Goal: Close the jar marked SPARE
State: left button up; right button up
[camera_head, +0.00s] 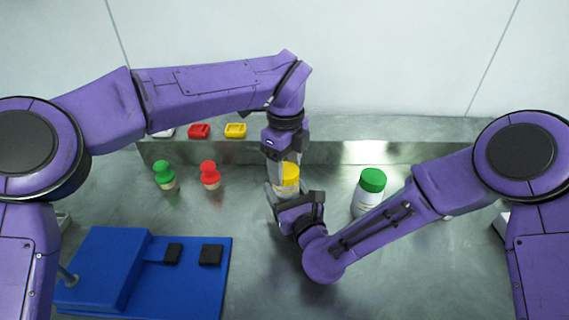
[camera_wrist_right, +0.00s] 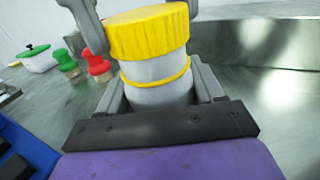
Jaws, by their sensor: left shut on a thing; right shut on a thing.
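A pale jar with a yellow lid (camera_head: 289,172) stands between my two grippers, mostly hidden in the head view. In the right wrist view the ribbed yellow lid (camera_wrist_right: 148,34) sits on top of the grey-white jar body (camera_wrist_right: 158,95), with a yellow ring around the body below it. My left gripper (camera_head: 281,168) comes down from above and is shut on the lid. My right gripper (camera_head: 284,197) is shut on the jar body from the front. No SPARE mark is readable, and I cannot tell how tightly the lid sits.
A white jar with a green lid (camera_head: 372,181) stands to the right, near my right forearm. Green (camera_head: 164,174) and red (camera_head: 209,174) knobbed pieces stand left. Small red (camera_head: 199,131) and yellow (camera_head: 235,131) trays lie on the back ledge. A blue stand (camera_head: 130,285) fills the front left.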

pick_arm(q)
jog(key=shift+f, duration=0.55)
